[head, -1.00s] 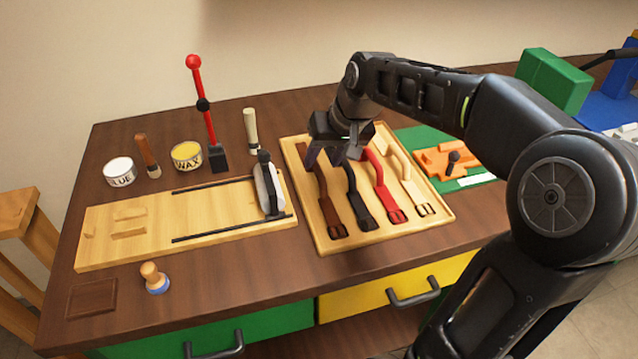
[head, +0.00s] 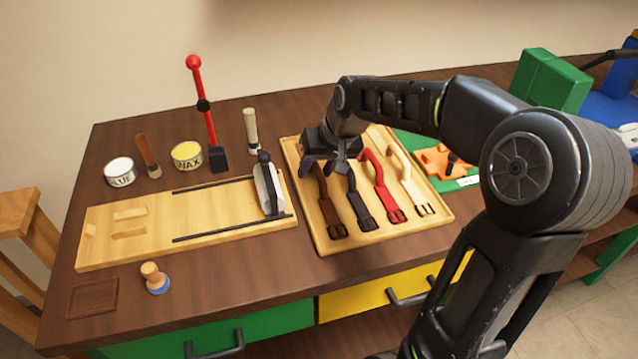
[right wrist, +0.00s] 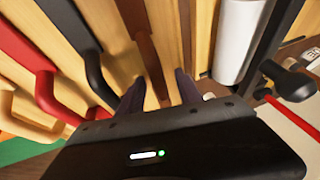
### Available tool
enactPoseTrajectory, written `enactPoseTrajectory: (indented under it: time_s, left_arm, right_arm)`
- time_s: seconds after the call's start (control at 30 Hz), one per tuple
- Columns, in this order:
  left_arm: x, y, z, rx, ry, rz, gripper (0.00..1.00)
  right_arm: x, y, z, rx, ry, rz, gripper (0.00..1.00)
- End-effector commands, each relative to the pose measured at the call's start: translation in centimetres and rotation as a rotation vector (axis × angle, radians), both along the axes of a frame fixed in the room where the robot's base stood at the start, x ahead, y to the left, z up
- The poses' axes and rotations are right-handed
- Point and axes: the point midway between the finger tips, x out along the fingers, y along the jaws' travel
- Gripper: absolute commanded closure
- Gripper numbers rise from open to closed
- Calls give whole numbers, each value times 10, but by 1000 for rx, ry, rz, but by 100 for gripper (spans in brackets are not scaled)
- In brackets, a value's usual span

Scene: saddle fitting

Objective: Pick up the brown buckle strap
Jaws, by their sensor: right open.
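The brown buckle strap (head: 329,205) lies in the wooden tray (head: 428,238), leftmost in the row of straps; its upper end is hidden by my right gripper in the head view. My right gripper (head: 321,172) is open above that upper end. In the right wrist view, the brown strap (right wrist: 146,50) runs down between the two open fingers (right wrist: 160,88), with nothing visibly gripped. A black strap (head: 357,203), a red strap (head: 380,187) and a cream strap (head: 408,182) lie to its right. My left gripper is not in view.
Left of the tray is a wooden board (head: 140,240) with black rails and a white-and-black clamp (head: 268,187). Glue (head: 119,172) and wax (head: 187,156) tins, a red-handled lever (head: 203,110) and a stamp (head: 155,277) stand around it. A green mat (head: 440,182) lies right of the tray.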

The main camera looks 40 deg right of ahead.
Motion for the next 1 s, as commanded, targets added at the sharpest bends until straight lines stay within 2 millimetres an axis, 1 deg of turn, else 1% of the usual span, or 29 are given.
enactPoseTrajectory:
  time_s: [0.03,0.07,0.5,0.53,1.0]
  left_arm:
    - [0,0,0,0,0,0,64]
    - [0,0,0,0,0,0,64]
    - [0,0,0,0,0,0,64]
    - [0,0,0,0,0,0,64]
    - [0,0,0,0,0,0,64]
  right_arm:
    - [0,0,0,0,0,0,60]
    - [0,0,0,0,0,0,63]
    - [0,0,0,0,0,0,99]
    - [0,0,0,0,0,0,100]
    - [0,0,0,0,-1,0,100]
